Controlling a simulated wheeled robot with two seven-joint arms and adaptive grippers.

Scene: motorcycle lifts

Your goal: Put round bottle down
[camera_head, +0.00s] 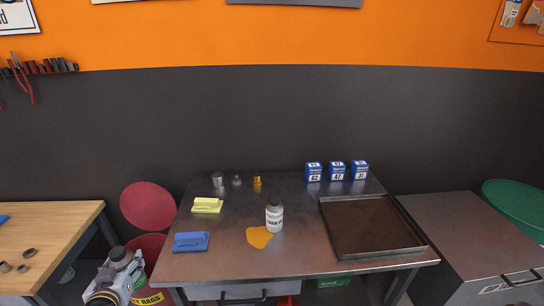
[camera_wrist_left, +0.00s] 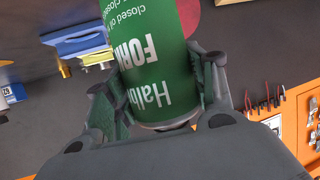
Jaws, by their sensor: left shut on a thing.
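The round bottle (camera_wrist_left: 155,70) is green with white lettering, which reads upside down in the left wrist view. My left gripper (camera_wrist_left: 158,85) is shut on it, with a finger on each side of its body. In the head view my left gripper (camera_head: 118,275) is at the lower left, left of the metal table (camera_head: 230,262). The bottle is mostly hidden there by the gripper. My right gripper is not in view.
The table's front middle is clear. A red bin (camera_head: 150,297) stands behind my gripper.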

